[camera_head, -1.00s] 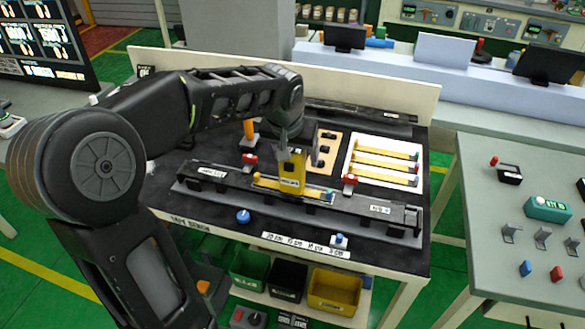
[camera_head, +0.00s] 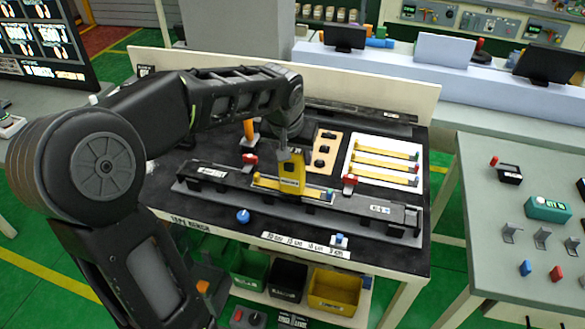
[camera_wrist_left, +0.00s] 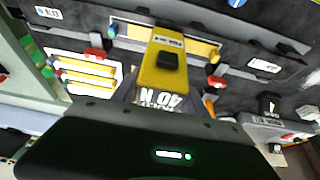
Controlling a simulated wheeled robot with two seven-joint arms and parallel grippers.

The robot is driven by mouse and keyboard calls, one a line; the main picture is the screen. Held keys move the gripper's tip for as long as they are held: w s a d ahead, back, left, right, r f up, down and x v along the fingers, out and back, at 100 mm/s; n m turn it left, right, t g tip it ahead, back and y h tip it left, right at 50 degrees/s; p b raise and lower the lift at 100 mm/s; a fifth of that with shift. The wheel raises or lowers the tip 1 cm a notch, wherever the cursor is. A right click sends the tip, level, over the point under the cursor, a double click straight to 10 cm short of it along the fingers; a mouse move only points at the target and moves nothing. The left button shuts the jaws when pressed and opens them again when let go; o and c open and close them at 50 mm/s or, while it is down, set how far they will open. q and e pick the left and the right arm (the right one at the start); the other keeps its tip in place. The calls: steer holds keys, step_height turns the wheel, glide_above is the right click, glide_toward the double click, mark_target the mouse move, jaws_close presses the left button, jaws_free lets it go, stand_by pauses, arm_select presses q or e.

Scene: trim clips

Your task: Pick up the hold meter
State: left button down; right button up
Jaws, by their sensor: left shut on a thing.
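The hold meter (camera_head: 292,175) is a yellow block with a label, upright over the yellow strip on the black rail of the bench. My right gripper is not in view.
The rail (camera_head: 220,180) carries red clamps (camera_head: 349,183) on both sides of the meter. A white tray (camera_head: 350,165) with several yellow strips lies to the right. A blue knob (camera_head: 243,216) is in front. Bins (camera_head: 335,289) stand below the bench.

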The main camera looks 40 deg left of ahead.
arm_select(q)
steer(key=shift+r, duration=0.1)
step_height(320, 180, up, 10)
steer(key=shift+f+b, duration=0.1)
steer(key=shift+b, duration=0.35)
stand_by(0.7)
